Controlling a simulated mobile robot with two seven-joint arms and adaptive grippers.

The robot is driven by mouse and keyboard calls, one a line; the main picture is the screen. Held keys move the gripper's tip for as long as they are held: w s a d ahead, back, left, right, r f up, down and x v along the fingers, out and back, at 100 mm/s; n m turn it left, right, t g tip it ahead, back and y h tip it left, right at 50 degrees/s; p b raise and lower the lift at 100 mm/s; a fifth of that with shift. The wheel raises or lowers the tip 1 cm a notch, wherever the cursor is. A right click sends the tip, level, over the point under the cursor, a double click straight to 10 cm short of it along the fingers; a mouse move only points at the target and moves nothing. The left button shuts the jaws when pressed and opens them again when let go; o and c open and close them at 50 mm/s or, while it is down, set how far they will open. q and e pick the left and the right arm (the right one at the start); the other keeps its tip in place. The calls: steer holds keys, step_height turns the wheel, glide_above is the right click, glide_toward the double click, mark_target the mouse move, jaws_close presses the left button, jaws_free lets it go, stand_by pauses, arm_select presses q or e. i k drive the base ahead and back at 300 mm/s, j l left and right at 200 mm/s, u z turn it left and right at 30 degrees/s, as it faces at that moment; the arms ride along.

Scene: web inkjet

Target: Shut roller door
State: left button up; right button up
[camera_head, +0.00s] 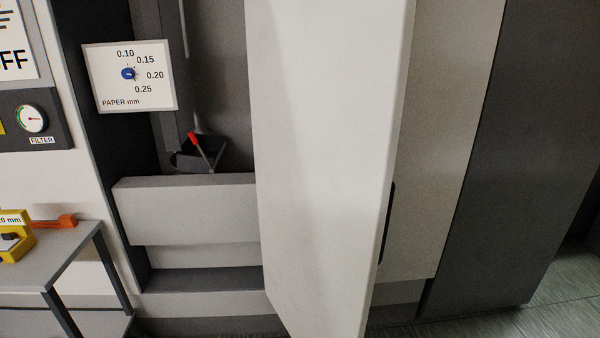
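The roller door (325,150) is a tall, light panel in the middle of the head view. It stands open, swung out toward me at an angle from the machine front. A dark handle (387,222) shows at its right edge. Left of it, part of the opening (218,75) is exposed, with grey inner walls. The door hides the rest of the opening. Neither of my grippers is in view.
A paper thickness dial panel (150,90) is left of the opening. A dark holder (200,155) with a red-handled tool (195,140) sits inside. A grey side table (62,250) with a yellow device (14,240) stands at lower left. Floor (550,315) shows at lower right.

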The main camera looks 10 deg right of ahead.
mark_target(328, 81)
steer(key=k+l+u, duration=0.15)
steer(key=l, duration=0.15)
steer(key=l+u, duration=0.1)
steer(key=l, duration=0.2)
steer(key=k+l+u, duration=0.15)
steer(key=l+u, duration=0.2)
steer(key=l, duration=0.35)
steer(key=l+u, duration=0.2)
steer(key=l, duration=0.3)
steer(key=i+l+u, duration=0.2)
steer(key=l, duration=0.25)
steer(key=k+l+u, duration=0.2)
steer(key=l, duration=0.2)
steer(key=i+l+u, duration=0.1)
steer(key=i+l, duration=0.2)
steer(key=i+l+u, duration=0.1)
steer(key=i+l, duration=0.2)
steer(key=l, duration=0.25)
